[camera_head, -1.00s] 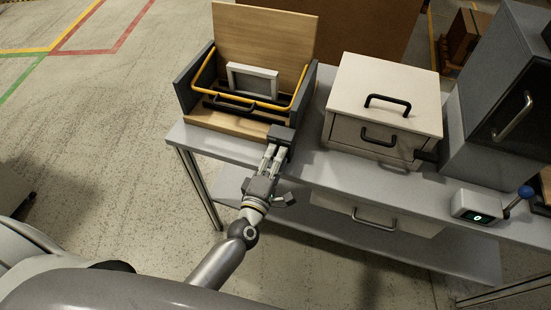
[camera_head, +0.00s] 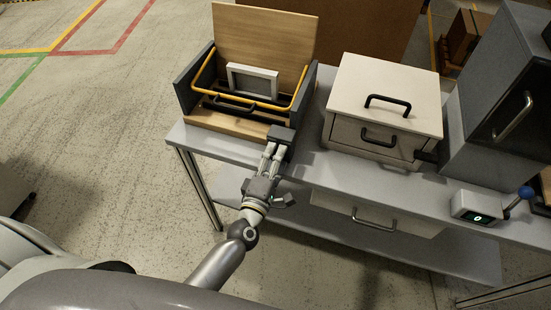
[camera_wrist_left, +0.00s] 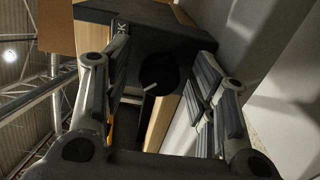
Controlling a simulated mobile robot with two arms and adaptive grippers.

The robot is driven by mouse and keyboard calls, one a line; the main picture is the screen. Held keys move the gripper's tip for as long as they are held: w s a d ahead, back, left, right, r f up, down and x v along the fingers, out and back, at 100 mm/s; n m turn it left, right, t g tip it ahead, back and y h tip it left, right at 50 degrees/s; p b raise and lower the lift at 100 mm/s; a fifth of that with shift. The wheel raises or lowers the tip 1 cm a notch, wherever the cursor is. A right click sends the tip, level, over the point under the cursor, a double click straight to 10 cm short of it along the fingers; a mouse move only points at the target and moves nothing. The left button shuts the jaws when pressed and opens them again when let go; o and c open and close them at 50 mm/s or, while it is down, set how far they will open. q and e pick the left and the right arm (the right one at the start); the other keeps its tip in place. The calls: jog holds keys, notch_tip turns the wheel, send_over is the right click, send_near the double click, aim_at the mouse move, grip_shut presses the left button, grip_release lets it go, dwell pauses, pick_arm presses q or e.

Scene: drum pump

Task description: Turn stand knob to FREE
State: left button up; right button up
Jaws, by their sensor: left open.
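The stand knob (camera_wrist_left: 160,73) is a round black knob with a short white pointer line, on the dark end block (camera_wrist_left: 90,12) of the stand. In the left wrist view the line points to the lower left. In the head view the block (camera_head: 282,132) sits at the wooden stand's (camera_head: 225,122) front right corner. My left gripper (camera_head: 273,151) is open just in front of it, with its fingers (camera_wrist_left: 163,62) on either side of the knob; contact cannot be told. My right gripper is out of view.
The stand holds a yellow rail (camera_head: 203,72) and a grey frame (camera_head: 231,76). A beige drawer box (camera_head: 350,85) stands to the right on the grey table (camera_head: 330,172). A counter box with a blue-knobbed lever (camera_head: 463,206) is farther right. Floor is open at the left.

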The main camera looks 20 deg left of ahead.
pick_arm(q)
jog(key=s, duration=1.2)
jog(key=shift+a, duration=0.2)
jog(key=s+f+m+g+h, duration=0.1)
jog(key=s+f+m+g, duration=0.25)
jog(key=f, duration=0.55)
jog(key=s+f+m+g, duration=0.2)
jog(key=f+m, duration=0.2)
jog(key=f, duration=0.5)
jog(key=s+f+m+g+h, duration=0.15)
jog(key=f+m, duration=0.25)
jog(key=f, duration=0.5)
jog(key=s+a+f+m+g+y, duration=0.1)
jog(key=s+a+f+m+g, duration=0.1)
jog(key=s+f, duration=0.4)
jog(key=s+a+f+m+g+y, duration=0.1)
jog(key=s+a+f+m+g, duration=0.2)
jog(key=s+f, duration=0.3)
jog(key=s+a+f+m+g+y, duration=0.1)
jog(key=s+a+f+m+g, duration=0.2)
jog(key=s, duration=0.9)
notch_tip(320, 180, down, 3)
jog(key=shift+s+a+r+m+g, duration=0.15)
jog(key=shift+s+m+g, duration=0.3)
jog(key=shift+g, duration=0.55)
jog(key=shift+w, duration=0.1)
